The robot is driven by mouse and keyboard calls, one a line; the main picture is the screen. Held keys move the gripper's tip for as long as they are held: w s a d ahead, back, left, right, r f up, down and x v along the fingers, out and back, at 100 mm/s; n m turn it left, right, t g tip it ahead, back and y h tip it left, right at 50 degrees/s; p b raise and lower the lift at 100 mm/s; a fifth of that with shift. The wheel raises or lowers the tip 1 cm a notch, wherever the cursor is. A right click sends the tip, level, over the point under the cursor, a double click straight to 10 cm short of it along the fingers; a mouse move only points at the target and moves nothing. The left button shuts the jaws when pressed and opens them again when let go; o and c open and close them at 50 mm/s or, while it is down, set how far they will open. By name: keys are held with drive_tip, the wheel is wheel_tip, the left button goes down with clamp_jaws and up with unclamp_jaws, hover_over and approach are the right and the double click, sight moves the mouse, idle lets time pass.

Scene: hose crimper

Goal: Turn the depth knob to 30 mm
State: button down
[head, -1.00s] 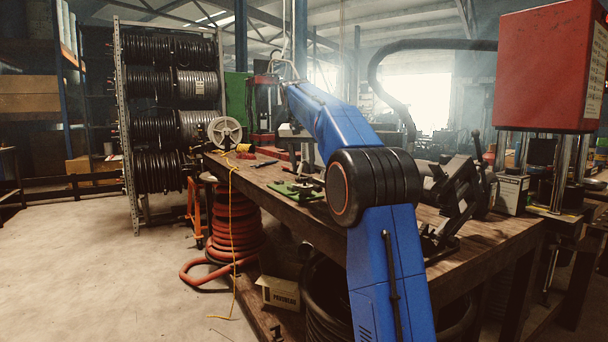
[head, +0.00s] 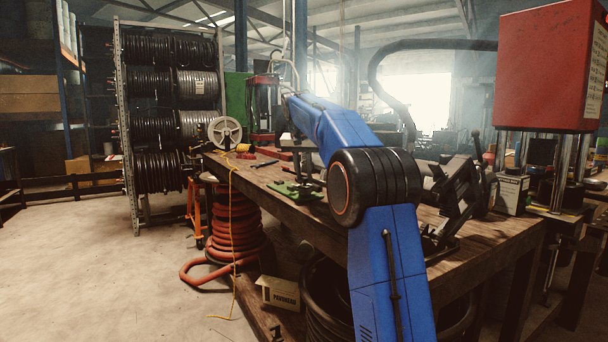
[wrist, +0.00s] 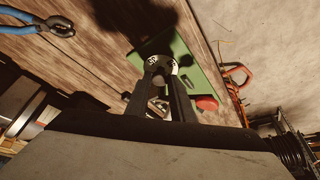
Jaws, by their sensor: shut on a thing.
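The depth knob (wrist: 160,65) is a small dark round knob with a pale, marked dial around it, on a green base plate (wrist: 182,57) in the wrist view. The markings are too small to read, so I cannot tell its setting. My gripper (wrist: 161,78) points down at the plate with its two dark fingers shut on the knob. The green plate also shows in the head view (head: 297,190) on the workbench, where my blue arm partly covers that area.
Blue-handled pliers (wrist: 40,22) lie on the wooden workbench (head: 480,238). A black clamp-like machine (head: 462,195) and a red press (head: 548,65) stand at the right. The floor at the left is open.

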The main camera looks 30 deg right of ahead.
drive_tip(key=n, duration=0.2)
drive_tip(key=n+y, duration=0.1)
drive_tip(key=n, duration=0.1)
drive_tip(key=shift+s+d+t+y, duration=0.2)
drive_tip(key=shift+t+y, duration=0.1)
drive_tip(key=shift+t, duration=0.1)
drive_tip(key=n+y, duration=0.1)
drive_tip(key=n, duration=0.4)
drive_tip(key=shift+w+d+y, duration=0.1)
drive_tip(key=shift+d+y, duration=0.1)
drive_tip(key=shift+y, duration=0.2)
drive_tip(key=n, duration=0.2)
drive_tip(key=n+y, duration=0.1)
drive_tip(key=n, duration=0.1)
drive_tip(key=shift+d+n+y, duration=0.2)
drive_tip(key=shift+n+y, duration=0.1)
drive_tip(key=shift+w+d+n+g+y, duration=0.1)
drive_tip(key=shift+n+g+y, duration=0.2)
drive_tip(key=shift+n, duration=0.75)
drive_tip(key=shift+w+d+n+g+y, duration=0.15)
drive_tip(key=shift+n+y, duration=0.25)
drive_tip(key=shift+n, duration=0.65)
drive_tip(key=shift+s+a+g, duration=0.1)
drive_tip(key=shift+a+g, duration=0.05)
drive_tip(key=shift+g, duration=0.1)
drive_tip(key=c, duration=1.5)
unclamp_jaws()
drive_tip(key=shift+c, duration=0.2)
